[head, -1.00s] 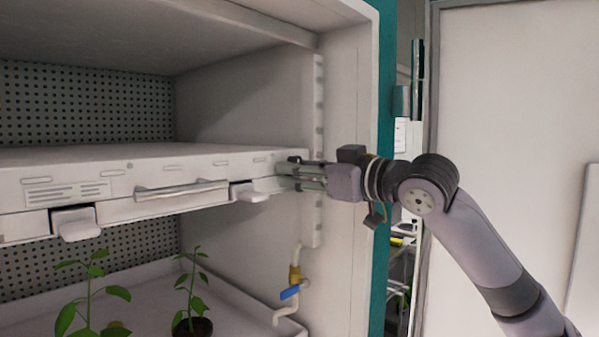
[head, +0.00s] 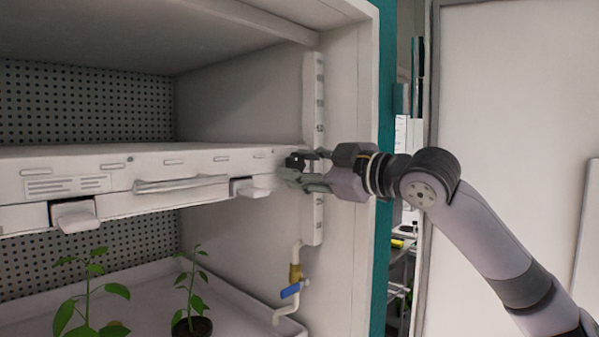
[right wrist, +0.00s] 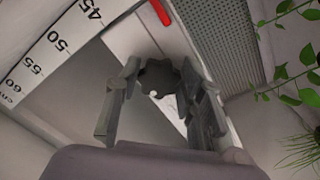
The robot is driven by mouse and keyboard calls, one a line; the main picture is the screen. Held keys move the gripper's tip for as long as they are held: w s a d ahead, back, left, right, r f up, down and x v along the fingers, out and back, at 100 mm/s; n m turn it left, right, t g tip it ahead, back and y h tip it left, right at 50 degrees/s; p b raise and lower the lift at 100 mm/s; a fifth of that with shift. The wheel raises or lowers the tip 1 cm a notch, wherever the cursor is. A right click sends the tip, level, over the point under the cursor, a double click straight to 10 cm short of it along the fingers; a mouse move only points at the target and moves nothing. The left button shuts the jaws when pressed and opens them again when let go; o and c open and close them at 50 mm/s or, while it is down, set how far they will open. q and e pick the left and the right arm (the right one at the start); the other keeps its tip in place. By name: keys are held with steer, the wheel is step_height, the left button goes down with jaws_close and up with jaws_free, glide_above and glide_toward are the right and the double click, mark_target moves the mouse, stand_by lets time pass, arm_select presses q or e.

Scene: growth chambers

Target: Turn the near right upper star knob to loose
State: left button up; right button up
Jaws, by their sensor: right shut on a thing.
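The near right upper star knob (right wrist: 160,77) is a dark lobed knob in the right wrist view, between the fingers of my right gripper (right wrist: 161,100). In the head view a dark bit of the knob (head: 296,160) shows at the right end of the white shelf unit's front (head: 225,164). My right gripper (head: 308,171) reaches in from the right and is shut on the knob, its fingers on either side. The fingers partly hide the knob in the head view. My left gripper is not in view.
A slotted rail (head: 313,220) runs up the chamber wall beside the gripper. Below are a blue-handled valve (head: 290,291) and potted plants (head: 192,326) in a white tray. Two white latches (head: 73,216) and a handle (head: 180,184) are on the shelf front. A measuring scale (right wrist: 50,55) shows in the wrist view.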

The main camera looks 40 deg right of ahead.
steer(key=n, duration=0.5)
steer(key=shift+n, duration=0.3)
steer(key=n, duration=0.6)
steer(key=shift+r+b, duration=0.15)
steer(key=shift+b, duration=0.2)
steer(key=o, duration=1.1)
steer(key=shift+w+a, duration=0.1)
steer(key=shift+a, duration=0.1)
steer(key=shift+o, duration=0.2)
steer(key=shift+r, duration=0.1)
steer(key=shift+s+d, duration=0.1)
steer(key=shift+s, duration=0.1)
